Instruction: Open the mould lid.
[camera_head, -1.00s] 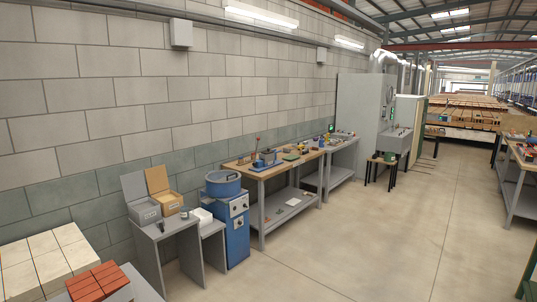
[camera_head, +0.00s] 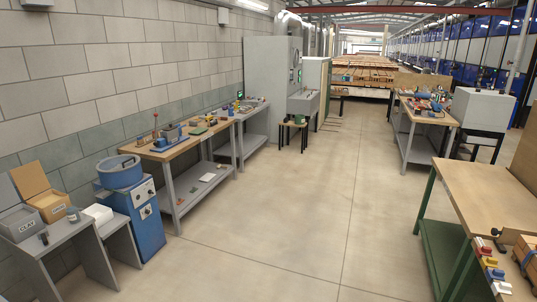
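Neither of my grippers is in view. No mould can be made out for certain at this distance. A wood-topped workbench (camera_head: 174,150) stands along the left wall with several small items on it. Among them is a blue device (camera_head: 171,134) with an upright part beside it; I cannot tell whether it is the mould or whether it has a lid. A green flat piece (camera_head: 198,131) lies to its right on the same bench.
A blue machine with a round tub (camera_head: 119,172) and a grey stand with boxes marked clay (camera_head: 20,222) are at the left. A green-legged bench (camera_head: 483,196) and a further bench (camera_head: 427,114) stand at the right. The floor (camera_head: 290,220) between is clear.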

